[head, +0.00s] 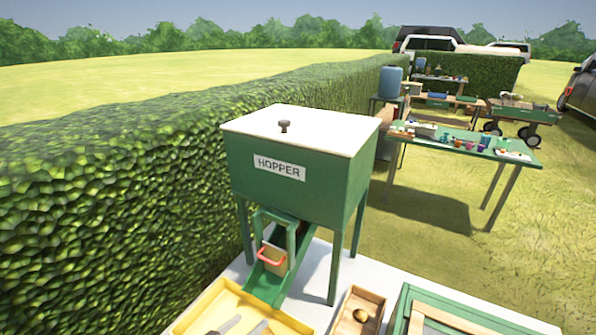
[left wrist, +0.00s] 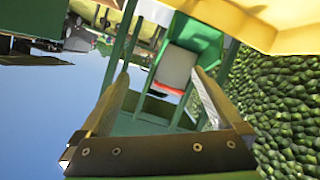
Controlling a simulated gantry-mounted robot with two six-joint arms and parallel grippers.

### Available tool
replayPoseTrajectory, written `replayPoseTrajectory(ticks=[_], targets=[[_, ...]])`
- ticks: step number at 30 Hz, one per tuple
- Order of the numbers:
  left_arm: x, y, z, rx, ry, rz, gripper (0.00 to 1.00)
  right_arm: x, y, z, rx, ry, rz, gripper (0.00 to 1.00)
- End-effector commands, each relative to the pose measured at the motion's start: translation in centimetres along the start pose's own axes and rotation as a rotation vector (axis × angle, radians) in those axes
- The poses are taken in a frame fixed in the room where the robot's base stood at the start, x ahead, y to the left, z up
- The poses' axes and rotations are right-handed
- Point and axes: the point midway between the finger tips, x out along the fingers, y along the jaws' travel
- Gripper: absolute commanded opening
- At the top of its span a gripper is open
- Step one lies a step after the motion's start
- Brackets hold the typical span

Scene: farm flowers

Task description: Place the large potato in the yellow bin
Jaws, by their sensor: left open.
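The yellow bin (head: 205,300) lies at the bottom edge of the head view, partly cut off. Yellow shows along the top of the left wrist view (left wrist: 265,22), probably the same bin. A brown potato (head: 360,315) sits in a small wooden tray (head: 376,299) right of the bin; I cannot tell whether it is the large one. My left gripper (head: 245,326) shows as two grey tips over the bin. In the left wrist view its fingers (left wrist: 160,75) are apart with nothing held between them. My right gripper is not in view.
A green hopper (head: 290,185) with a white lid stands behind the bin. Its sloping chute (head: 266,286) has a gate with a red handle (head: 271,256). A green-edged box (head: 470,318) is at the lower right. A hedge (head: 110,200) runs along the left.

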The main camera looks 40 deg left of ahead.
Motion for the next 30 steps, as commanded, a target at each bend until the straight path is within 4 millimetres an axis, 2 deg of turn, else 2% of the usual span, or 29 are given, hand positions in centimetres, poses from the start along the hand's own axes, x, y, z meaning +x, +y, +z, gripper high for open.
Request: replayPoseTrajectory(ticks=[1,2,3,5,6,8,9,11,12,13,15,18,19,22,30], targets=[[1.1,3.6,-4.8,0.083,0.084,0.062,1.0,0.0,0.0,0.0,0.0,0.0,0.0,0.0],[1.4,6.0,-7.5,0.13,0.136,0.096,1.0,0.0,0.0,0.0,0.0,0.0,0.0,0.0],[1.4,9.3,-11.0,0.19,0.207,0.141,1.0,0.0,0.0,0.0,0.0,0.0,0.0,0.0],[0.7,14.4,-16.0,0.265,0.319,0.206,1.0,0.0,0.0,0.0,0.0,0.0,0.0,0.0],[-0.4,17.9,-19.1,0.307,0.399,0.249,1.0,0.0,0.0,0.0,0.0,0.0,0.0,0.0],[-2.8,23.1,-23.4,0.355,0.521,0.311,1.0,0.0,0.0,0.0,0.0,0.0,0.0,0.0],[-4.9,26.4,-26.1,0.377,0.605,0.351,1.0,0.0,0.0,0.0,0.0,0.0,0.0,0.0],[-8.6,30.7,-29.6,0.395,0.729,0.405,1.0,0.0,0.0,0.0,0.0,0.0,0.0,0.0],[-11.2,33.1,-31.6,0.397,0.805,0.438,1.0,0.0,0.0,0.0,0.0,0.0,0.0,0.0],[-13.1,34.6,-32.8,0.395,0.859,0.458,1.0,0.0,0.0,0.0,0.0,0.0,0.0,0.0],[-17.1,37.2,-35.1,0.381,0.961,0.498,1.0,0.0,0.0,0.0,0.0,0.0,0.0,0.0],[-20.9,39.0,-36.9,0.359,1.051,0.529,1.0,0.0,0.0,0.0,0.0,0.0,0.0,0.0],[-21.5,39.2,-37.2,0.354,1.067,0.534,1.0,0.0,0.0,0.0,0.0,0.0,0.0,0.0],[-22.4,39.5,-37.6,0.348,1.087,0.54,1.0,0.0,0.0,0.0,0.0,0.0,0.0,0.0],[-22.4,39.7,-38.0,0.349,1.084,0.538,1.0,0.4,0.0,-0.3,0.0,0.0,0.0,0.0]])
